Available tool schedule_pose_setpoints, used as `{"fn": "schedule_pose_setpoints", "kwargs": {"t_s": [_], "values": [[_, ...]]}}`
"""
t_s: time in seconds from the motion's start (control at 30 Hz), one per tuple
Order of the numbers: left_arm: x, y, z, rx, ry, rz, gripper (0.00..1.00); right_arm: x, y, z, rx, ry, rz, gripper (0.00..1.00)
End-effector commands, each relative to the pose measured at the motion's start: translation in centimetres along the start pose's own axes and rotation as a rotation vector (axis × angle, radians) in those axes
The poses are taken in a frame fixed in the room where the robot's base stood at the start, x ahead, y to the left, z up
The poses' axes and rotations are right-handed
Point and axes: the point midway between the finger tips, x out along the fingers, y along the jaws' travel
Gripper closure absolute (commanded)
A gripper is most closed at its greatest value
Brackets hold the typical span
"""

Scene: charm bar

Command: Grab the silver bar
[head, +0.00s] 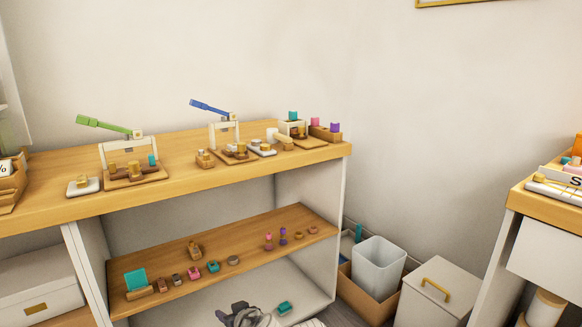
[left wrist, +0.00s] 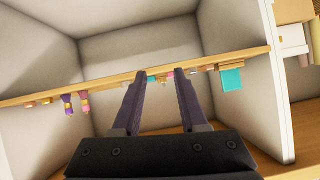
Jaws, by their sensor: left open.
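I cannot single out a silver bar for sure. A small dark grey piece (head: 177,280) sits in the row on the middle shelf, and a grey ring-like piece (head: 233,260) lies farther right; both are too small to identify. My left gripper (head: 243,312) is at the bottom of the head view, in front of and below that shelf. In the left wrist view, which looks upside down, my left gripper (left wrist: 161,73) is open, with nothing held. Its fingertips overlap the shelf edge; a small teal piece (left wrist: 152,79) shows between them. My right gripper is not in view.
The middle shelf (head: 255,233) also holds a teal block (head: 136,279), pink and purple pieces, and brown pieces. The bench top above (head: 50,203) carries green- and blue-handled presses. A white bin (head: 379,265) stands right of the cabinet. Another teal piece (head: 285,307) lies low.

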Motion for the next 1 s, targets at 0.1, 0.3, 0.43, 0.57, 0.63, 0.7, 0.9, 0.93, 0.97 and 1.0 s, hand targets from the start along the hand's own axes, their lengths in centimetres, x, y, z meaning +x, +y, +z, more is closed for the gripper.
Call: {"fn": "schedule_pose_setpoints", "kwargs": {"t_s": [0.1, 0.3, 0.43, 0.57, 0.63, 0.7, 0.9, 0.93, 0.97, 1.0], "values": [[-0.6, -0.2, 0.8, 0.049, -0.065, -0.007, 0.57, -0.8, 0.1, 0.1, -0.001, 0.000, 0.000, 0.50], [-2.2, -0.7, 3.3, 0.187, -0.237, -0.001, 0.57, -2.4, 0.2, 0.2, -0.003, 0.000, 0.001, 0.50], [-4.0, -0.8, 5.5, 0.311, -0.387, 0.035, 0.57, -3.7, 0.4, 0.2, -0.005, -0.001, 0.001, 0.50], [-7.0, -0.7, 7.9, 0.473, -0.567, 0.120, 0.57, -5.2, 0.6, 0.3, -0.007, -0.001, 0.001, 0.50], [-8.9, -0.6, 9.2, 0.567, -0.666, 0.188, 0.57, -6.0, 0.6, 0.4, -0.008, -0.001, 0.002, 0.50], [-11.0, -0.5, 10.3, 0.660, -0.756, 0.268, 0.57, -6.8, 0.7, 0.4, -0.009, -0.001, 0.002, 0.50], [-16.3, -0.5, 10.8, 0.846, -0.918, 0.467, 0.57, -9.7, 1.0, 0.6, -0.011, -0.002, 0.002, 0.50], [-16.5, -0.5, 10.2, 0.844, -0.916, 0.465, 0.57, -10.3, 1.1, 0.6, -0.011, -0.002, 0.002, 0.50], [-16.9, -0.6, 9.7, 0.844, -0.915, 0.465, 0.57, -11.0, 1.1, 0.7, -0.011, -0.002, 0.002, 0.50], [-17.2, -0.7, 9.0, 0.843, -0.915, 0.464, 0.57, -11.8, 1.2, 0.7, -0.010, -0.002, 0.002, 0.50]]}}
